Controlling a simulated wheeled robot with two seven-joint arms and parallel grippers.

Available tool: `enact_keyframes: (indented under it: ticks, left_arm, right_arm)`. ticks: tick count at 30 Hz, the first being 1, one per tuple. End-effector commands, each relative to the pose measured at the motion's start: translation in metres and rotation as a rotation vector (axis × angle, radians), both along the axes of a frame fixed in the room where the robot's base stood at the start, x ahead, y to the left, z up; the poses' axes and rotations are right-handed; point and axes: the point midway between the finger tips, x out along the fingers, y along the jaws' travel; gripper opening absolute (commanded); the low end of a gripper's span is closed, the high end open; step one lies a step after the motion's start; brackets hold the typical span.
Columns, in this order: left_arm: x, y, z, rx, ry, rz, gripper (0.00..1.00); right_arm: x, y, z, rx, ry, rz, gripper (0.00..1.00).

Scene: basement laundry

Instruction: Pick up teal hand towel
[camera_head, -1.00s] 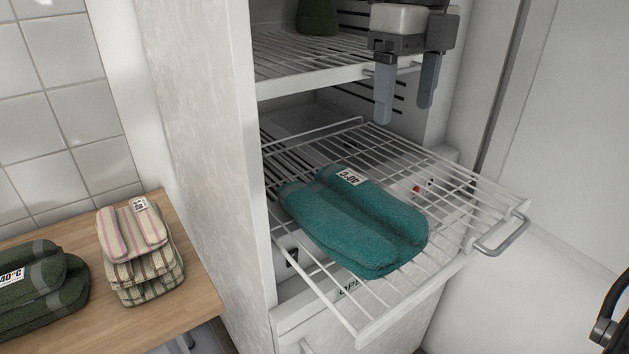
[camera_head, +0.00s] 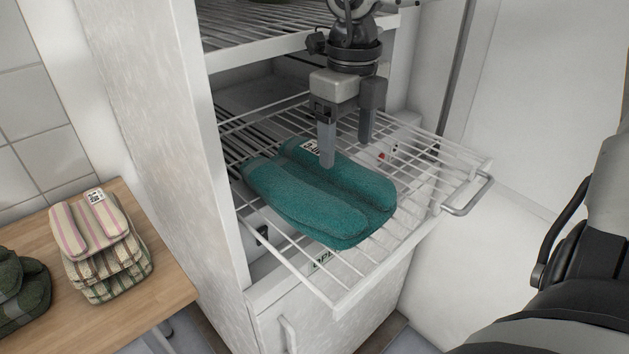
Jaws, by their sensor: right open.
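The teal hand towel (camera_head: 320,195) lies folded on a pulled-out white wire shelf (camera_head: 350,284) of the cabinet. A white label shows at its far end, partly covered by a finger. My right gripper (camera_head: 347,154) points down over the towel's far part, with its fingers apart and nothing held. One finger is in front of the towel in the picture; the other is beyond its far right edge. I cannot tell whether a finger touches the towel. My left gripper is not in view.
The white cabinet (camera_head: 172,120) has an upper shelf (camera_head: 262,50) close behind my gripper. The wire shelf has a front handle (camera_head: 467,196). At left, a wooden table (camera_head: 150,290) holds striped towels (camera_head: 105,240) and dark green towels (camera_head: 22,295).

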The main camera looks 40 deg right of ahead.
Motion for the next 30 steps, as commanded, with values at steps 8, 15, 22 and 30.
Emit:
enact_keyframes:
  ticks: [8,15,22,30]
  left_arm:
    - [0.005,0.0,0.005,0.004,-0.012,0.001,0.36]
    - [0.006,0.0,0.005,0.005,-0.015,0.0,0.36]
    - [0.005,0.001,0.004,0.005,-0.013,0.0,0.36]
    - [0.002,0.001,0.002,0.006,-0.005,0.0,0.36]
  right_arm:
    - [0.001,0.005,-0.036,0.002,0.002,0.0,0.71]
    - [0.002,0.004,-0.039,0.001,0.0,0.0,0.71]
    - [0.002,0.004,-0.038,0.001,0.0,0.0,0.12]
    - [0.002,0.004,-0.036,0.001,-0.002,0.0,0.1]
